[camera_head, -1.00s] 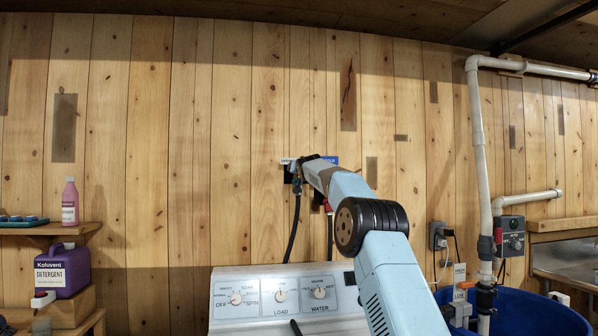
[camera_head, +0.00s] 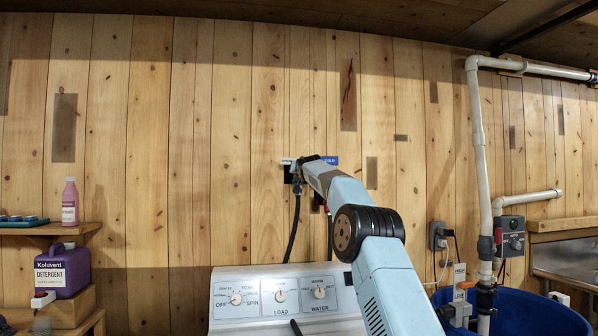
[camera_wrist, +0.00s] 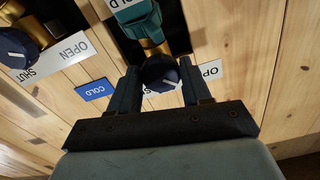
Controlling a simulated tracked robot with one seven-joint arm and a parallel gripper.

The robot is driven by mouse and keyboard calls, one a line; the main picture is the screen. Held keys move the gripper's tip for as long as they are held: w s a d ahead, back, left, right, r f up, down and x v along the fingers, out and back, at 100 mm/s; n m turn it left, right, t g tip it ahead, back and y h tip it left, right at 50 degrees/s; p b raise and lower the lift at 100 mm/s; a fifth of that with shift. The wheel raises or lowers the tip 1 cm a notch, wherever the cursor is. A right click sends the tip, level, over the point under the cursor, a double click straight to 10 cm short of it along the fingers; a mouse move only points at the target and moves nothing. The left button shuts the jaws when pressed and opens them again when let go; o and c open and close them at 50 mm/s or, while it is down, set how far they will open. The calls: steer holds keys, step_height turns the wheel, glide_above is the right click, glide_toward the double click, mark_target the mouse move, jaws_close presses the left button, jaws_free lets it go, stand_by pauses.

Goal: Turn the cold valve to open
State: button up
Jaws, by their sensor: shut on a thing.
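My gripper (camera_wrist: 159,90) is shut on a dark blue round valve knob (camera_wrist: 160,73), with one finger on each side of it. A white plate (camera_wrist: 209,71) with partly hidden lettering shows behind the knob. A blue COLD label (camera_wrist: 96,90) lies left of the held knob in the wrist view, between it and a second dark knob (camera_wrist: 14,46). A white plate (camera_wrist: 50,57) beside that second knob reads OPEN and SHUT. In the head view my gripper (camera_head: 298,168) is at the wall fittings, and my arm hides most of the valves.
A white washing machine panel (camera_head: 285,296) stands below the fittings. A dark hose (camera_head: 294,229) hangs from them. A purple detergent jug (camera_head: 64,270) and a pink bottle (camera_head: 69,203) are at left. White pipes (camera_head: 479,150) and a blue tub (camera_head: 535,315) are at right.

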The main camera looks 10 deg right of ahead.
steer(key=shift+c, duration=1.4)
steer(key=shift+n, duration=1.5)
steer(key=o, duration=1.1)
steer(key=shift+c, duration=0.2)
steer(key=shift+s, duration=0.15)
steer(key=s, duration=1.3)
steer(key=shift+s, duration=0.25)
